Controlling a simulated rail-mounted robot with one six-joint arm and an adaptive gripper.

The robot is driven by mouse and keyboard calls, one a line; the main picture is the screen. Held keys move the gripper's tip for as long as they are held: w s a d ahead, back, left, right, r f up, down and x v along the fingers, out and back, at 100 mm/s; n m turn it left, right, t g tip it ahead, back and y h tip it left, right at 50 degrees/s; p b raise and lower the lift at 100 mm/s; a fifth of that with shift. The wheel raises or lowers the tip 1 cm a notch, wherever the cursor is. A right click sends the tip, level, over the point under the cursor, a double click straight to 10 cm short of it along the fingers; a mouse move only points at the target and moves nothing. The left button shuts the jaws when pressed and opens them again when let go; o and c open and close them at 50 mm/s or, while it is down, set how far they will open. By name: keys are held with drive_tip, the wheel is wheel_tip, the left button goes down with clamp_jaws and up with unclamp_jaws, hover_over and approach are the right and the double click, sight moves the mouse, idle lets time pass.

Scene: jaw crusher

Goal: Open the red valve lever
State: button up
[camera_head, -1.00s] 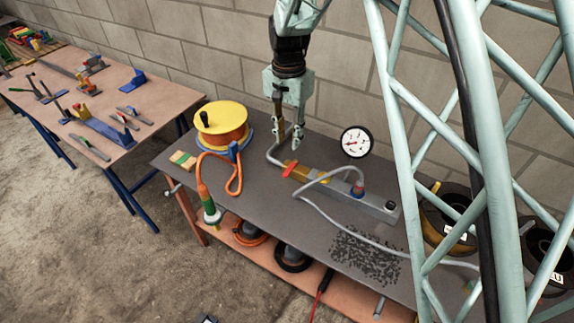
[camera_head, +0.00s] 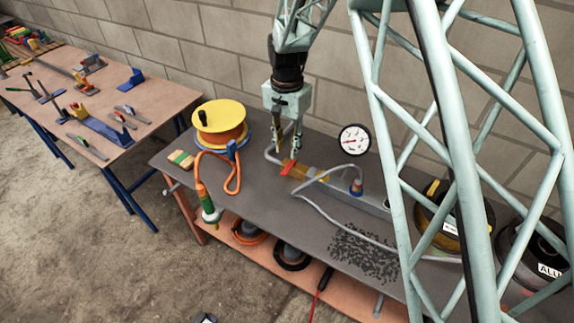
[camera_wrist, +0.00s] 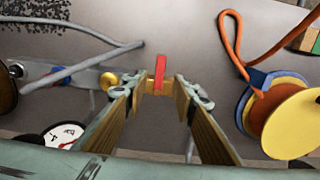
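The red valve lever (camera_head: 287,168) sits on a brass valve body (camera_head: 306,172) in a grey pipe line on the dark workbench. In the wrist view the lever (camera_wrist: 160,72) stands as a narrow red bar across the brass fitting. My gripper (camera_head: 287,146) points down just above and behind the valve. In the wrist view its fingers (camera_wrist: 158,86) are apart, one on each side of the lever's line, with a gap on both sides. The lever appears just past the fingertips, and I cannot tell whether it is at their depth. Nothing is held.
A pressure gauge (camera_head: 354,140) stands right of the valve. A yellow reel (camera_head: 220,117) with an orange hose is to the left. A grey hose (camera_head: 345,222) crosses the bench past dark gravel (camera_head: 362,252). A block wall (camera_head: 350,103) stands close behind.

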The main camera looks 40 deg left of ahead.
sight(287, 169)
drive_tip(key=shift+f, duration=4.4)
clamp_jaws()
